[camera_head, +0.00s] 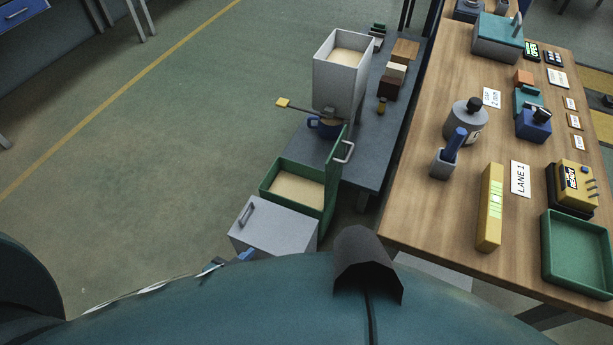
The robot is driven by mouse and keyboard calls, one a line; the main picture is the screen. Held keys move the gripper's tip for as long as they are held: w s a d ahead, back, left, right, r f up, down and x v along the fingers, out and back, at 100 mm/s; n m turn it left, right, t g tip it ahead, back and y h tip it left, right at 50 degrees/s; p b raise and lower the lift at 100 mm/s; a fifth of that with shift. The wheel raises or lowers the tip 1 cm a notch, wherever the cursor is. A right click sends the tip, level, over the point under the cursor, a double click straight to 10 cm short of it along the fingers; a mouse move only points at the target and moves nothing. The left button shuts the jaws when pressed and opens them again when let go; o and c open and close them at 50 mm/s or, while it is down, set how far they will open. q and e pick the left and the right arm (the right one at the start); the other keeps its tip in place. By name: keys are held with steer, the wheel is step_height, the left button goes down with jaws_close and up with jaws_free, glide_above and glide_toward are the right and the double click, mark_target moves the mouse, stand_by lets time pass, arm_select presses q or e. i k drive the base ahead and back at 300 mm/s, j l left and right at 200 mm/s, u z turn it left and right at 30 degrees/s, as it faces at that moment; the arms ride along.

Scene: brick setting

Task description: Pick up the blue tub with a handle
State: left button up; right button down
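The blue tub (325,128) stands on the low grey bench (372,172), close in front of a tall white bin (340,82). Its handle seems to point left. A thin stick with a yellow end (283,103) reaches across just above it. Only a small blue and dark part of my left gripper (230,262) shows at the bottom, past my teal body, well apart from the tub. My body hides the rest, so its opening cannot be told. My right gripper is not in view.
A green open box (297,190) and a light grey case (272,230) stand in front of the bench. The wooden table (428,205) at right holds bottles, tools and a green tray (578,258). The floor (170,130) at left is clear.

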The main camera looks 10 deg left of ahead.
mark_target(329, 129)
steer(key=k, duration=0.7)
steer(key=k+z, duration=0.3)
steer(key=z, duration=0.15)
steer(key=k+l+z, duration=0.15)
steer(key=z, duration=0.3)
steer(key=j+z, duration=0.1)
steer(key=z, duration=1.6)
steer(key=k+j+z, duration=0.1)
steer(key=j, duration=0.3)
steer(key=k+j, duration=0.5)
steer(key=j, duration=0.25)
steer(key=k+j, duration=0.15)
steer(key=j, duration=0.2)
steer(key=k+j, duration=0.2)
steer(key=j, duration=0.2)
steer(key=k+j, duration=0.15)
steer(key=j, duration=0.2)
steer(key=k+j, duration=0.15)
steer(key=j, duration=0.25)
steer(key=k+j, duration=0.15)
steer(key=j, duration=0.25)
steer(key=k+j, duration=0.15)
steer(key=j, duration=0.2)
steer(key=k+j, duration=0.15)
steer(key=j, duration=0.25)
steer(key=z, duration=0.05)
